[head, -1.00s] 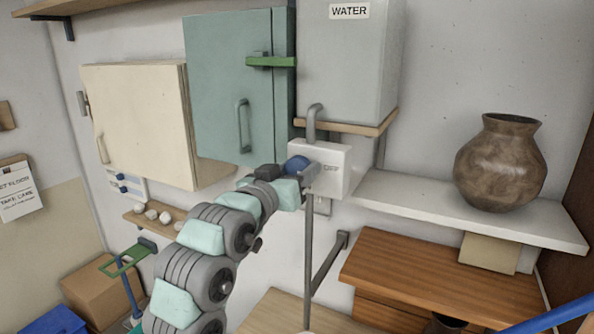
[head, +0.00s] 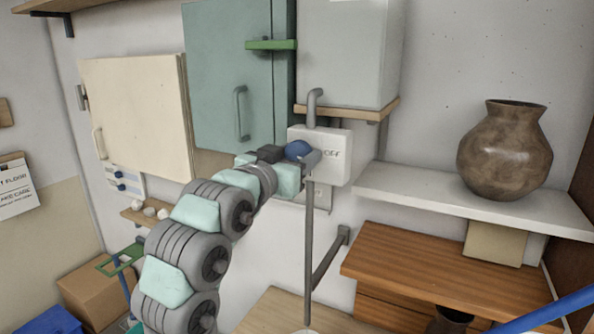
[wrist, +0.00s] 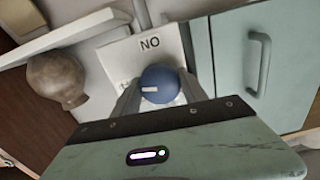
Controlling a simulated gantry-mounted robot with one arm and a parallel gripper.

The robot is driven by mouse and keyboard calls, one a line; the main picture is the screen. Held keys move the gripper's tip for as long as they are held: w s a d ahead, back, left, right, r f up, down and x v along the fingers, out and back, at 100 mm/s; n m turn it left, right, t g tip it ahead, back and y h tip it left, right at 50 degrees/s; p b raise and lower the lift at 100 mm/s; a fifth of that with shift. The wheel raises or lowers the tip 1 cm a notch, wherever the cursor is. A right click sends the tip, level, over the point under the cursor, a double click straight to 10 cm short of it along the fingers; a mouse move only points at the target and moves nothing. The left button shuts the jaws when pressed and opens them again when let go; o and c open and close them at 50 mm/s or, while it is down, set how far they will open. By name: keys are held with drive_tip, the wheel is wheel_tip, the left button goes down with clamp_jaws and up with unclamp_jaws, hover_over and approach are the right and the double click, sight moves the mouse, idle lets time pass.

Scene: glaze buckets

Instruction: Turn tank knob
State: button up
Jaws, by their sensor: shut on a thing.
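A blue round knob (head: 297,150) sits on the front of a white control box (head: 337,165) below the grey water tank (head: 345,55). The letters "OFF" show on the box to the right of the knob. My gripper (head: 305,158) is at the knob. In the wrist view my gripper (wrist: 159,95) has one finger on each side of the blue knob (wrist: 160,78) and is shut on it. A white mark on the knob points left there, and upside-down "ON" letters show on the box (wrist: 148,50). My gripper hides part of the knob and box in the head view.
A grey pipe (head: 313,103) runs from the tank into the box, and another goes down. A green cabinet (head: 220,80) hangs to the left. A brown vase (head: 504,155) stands on a white shelf (head: 430,194) to the right. A wooden unit (head: 430,262) is below it.

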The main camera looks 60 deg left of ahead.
drive_tip(key=m+b, duration=0.1)
drive_tip(key=b, duration=0.1)
drive_tip(key=m+b, duration=0.2)
drive_tip(key=shift+f, duration=0.25)
drive_tip(key=shift+r+m+b, duration=0.2)
drive_tip(key=shift+m+b, duration=0.9)
drive_tip(key=shift+m, duration=0.1)
drive_tip(key=o, duration=1.4)
drive_tip(key=shift+c, duration=0.2)
drive_tip(key=shift+s, duration=0.1)
drive_tip(key=b+v, duration=0.2)
drive_tip(key=v, duration=0.8)
drive_tip(key=shift+s+d, duration=0.25)
